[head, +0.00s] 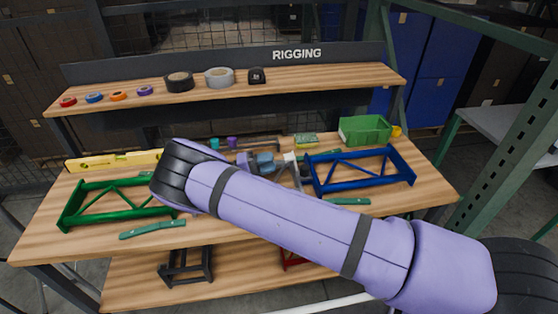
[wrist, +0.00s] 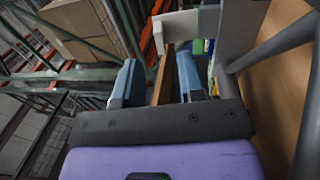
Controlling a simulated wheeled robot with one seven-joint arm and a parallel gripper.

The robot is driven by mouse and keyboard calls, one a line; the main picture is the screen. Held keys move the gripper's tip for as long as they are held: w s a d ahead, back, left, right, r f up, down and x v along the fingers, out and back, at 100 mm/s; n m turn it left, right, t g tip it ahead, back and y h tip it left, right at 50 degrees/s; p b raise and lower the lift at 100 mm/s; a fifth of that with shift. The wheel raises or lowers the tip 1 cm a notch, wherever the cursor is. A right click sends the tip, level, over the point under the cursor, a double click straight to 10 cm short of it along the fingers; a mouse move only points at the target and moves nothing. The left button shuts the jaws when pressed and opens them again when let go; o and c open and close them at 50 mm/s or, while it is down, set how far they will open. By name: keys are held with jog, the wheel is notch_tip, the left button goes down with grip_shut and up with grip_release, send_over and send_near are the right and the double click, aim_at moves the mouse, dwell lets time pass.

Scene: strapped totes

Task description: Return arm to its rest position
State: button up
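My arm, in purple sleeving, reaches across the front of the head view and bends at a dark elbow on the left. Its far end is partly hidden behind the upper link. My gripper (head: 264,163) is above the middle of the workbench, close to a light grey upright piece (head: 291,166). In the wrist view my gripper (wrist: 155,78) has its two blue-grey fingers spread apart. Nothing is clearly held between them; a brown wooden strip shows in the gap behind. A grey bracket-like piece (wrist: 230,40) stands just beyond the fingers; contact cannot be told.
A green frame (head: 92,207) lies left on the workbench (head: 428,193) and a blue frame (head: 365,172) right. A yellow level (head: 112,160), green-handled tools and a green bin (head: 363,130) are also there. A raised shelf (head: 330,80) holds several tape rolls.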

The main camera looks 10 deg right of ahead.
jog(key=shift+a+f, duration=0.2)
jog(key=shift+a, duration=0.7)
jog(key=s+d+r+g+y, duration=0.1)
jog(key=s+d+r+y, duration=0.2)
jog(key=d+r+y, duration=0.5)
jog(key=s+d+r+m+g+y, duration=0.1)
jog(key=s+d+r+y, duration=0.3)
jog(key=r, duration=0.7)
jog(key=s+d+r+g+y, duration=0.1)
jog(key=s+d+r+y, duration=0.15)
jog(key=d+r, duration=0.6)
jog(key=s+d+r+t+y, duration=0.3)
jog(key=s+r+y, duration=0.1)
jog(key=s+r, duration=0.9)
jog(key=s+n+t+y, duration=0.1)
jog(key=s+t, duration=0.4)
jog(key=s, duration=1)
jog(key=shift+a+r, duration=0.25)
